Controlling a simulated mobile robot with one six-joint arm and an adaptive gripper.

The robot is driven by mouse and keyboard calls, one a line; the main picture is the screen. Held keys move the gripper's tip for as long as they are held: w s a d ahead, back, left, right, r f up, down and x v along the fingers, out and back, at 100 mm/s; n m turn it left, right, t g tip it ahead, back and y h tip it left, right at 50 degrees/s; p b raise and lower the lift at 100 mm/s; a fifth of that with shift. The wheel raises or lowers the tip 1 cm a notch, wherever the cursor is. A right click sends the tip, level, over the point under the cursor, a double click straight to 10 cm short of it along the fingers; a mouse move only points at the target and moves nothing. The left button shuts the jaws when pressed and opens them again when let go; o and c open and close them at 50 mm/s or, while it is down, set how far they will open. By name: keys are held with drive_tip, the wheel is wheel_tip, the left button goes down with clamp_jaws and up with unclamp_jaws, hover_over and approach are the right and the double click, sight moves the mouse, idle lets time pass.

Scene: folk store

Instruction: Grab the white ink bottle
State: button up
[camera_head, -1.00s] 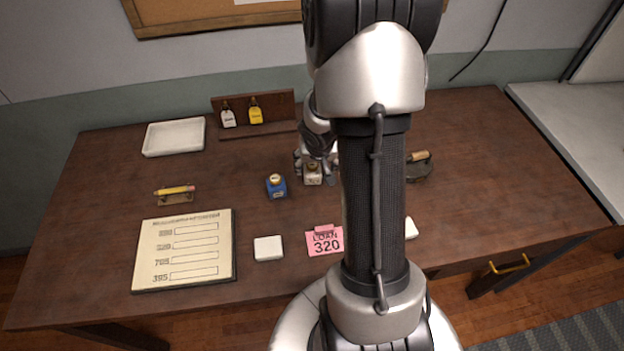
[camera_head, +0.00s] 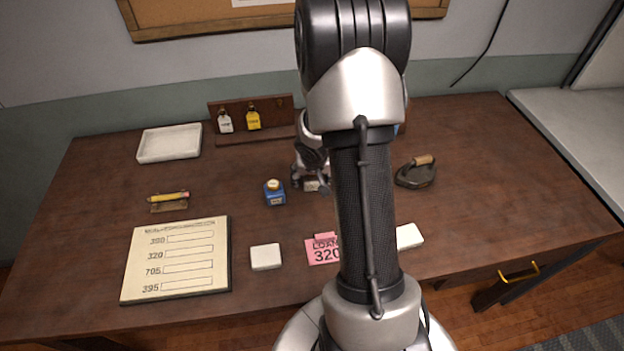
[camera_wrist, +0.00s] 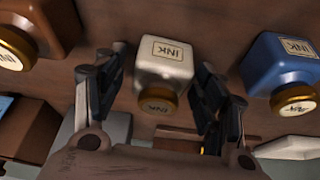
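The white ink bottle (camera_wrist: 163,70), with a gold cap and an INK label, stands between the two fingers of my gripper (camera_wrist: 158,88) in the wrist view. The fingers are open on either side of it. A gap shows at the left finger; the right finger is very close, and I cannot tell if it touches. In the head view my gripper (camera_head: 311,181) is low over the desk and hides most of the white ink bottle (camera_head: 311,186).
A blue ink bottle (camera_head: 274,193) stands close to the left of my gripper; it also shows in the wrist view (camera_wrist: 276,65). A brown bottle (camera_wrist: 48,25) is on the other side. A pink LOAN card (camera_head: 322,250) and an iron (camera_head: 416,174) are on the desk (camera_head: 490,180).

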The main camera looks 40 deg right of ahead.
drive_tip(key=c, duration=1)
